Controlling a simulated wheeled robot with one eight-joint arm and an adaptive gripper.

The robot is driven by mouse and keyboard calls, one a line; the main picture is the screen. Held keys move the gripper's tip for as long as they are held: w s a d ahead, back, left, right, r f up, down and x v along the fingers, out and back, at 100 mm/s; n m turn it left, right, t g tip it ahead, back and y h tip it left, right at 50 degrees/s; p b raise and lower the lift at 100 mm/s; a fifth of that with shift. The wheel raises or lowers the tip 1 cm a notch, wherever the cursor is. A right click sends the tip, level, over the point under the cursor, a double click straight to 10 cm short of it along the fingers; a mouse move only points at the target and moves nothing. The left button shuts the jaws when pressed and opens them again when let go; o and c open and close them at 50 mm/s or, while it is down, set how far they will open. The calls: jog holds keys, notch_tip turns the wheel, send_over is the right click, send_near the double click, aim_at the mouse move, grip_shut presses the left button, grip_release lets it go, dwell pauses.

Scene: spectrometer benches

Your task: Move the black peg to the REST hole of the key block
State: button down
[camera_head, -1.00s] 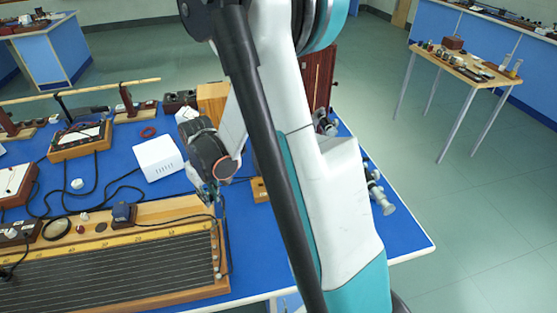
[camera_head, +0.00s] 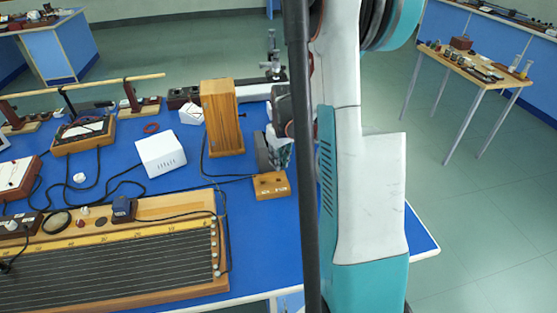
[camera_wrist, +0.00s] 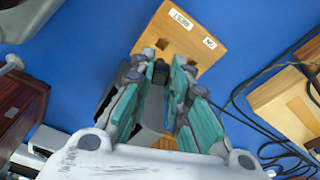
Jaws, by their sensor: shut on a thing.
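The key block (camera_head: 272,186) is a small wooden block on the blue bench. In the wrist view the block (camera_wrist: 205,32) carries two white labels, one at its left and one reading like ON at its right. A dark hole (camera_wrist: 163,44) shows below the left label. My gripper (camera_wrist: 167,72) is shut on the black peg (camera_wrist: 160,68), beside the near edge of the block. I cannot tell whether the peg tip touches the block. In the head view my gripper (camera_head: 278,152) is just above and behind the block, partly hidden by my arm.
A tall wooden box (camera_head: 222,118) stands left of the gripper, with a white box (camera_head: 160,155) further left. A wire board (camera_head: 110,265) fills the front left. Black cables run across the bench near the block. Blue bench is clear in front of the block.

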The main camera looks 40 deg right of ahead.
jog(key=shift+f+b, duration=2.1)
jog(key=shift+f, duration=1.05)
jog(key=c, duration=1.4)
grip_release()
jog(key=shift+c, duration=0.2)
jog(key=shift+r, duration=0.15)
notch_tip(320, 180, up, 12)
jog(key=s, duration=0.1)
jog(key=shift+s+a+f, duration=0.15)
jog(key=shift+s+f, duration=0.05)
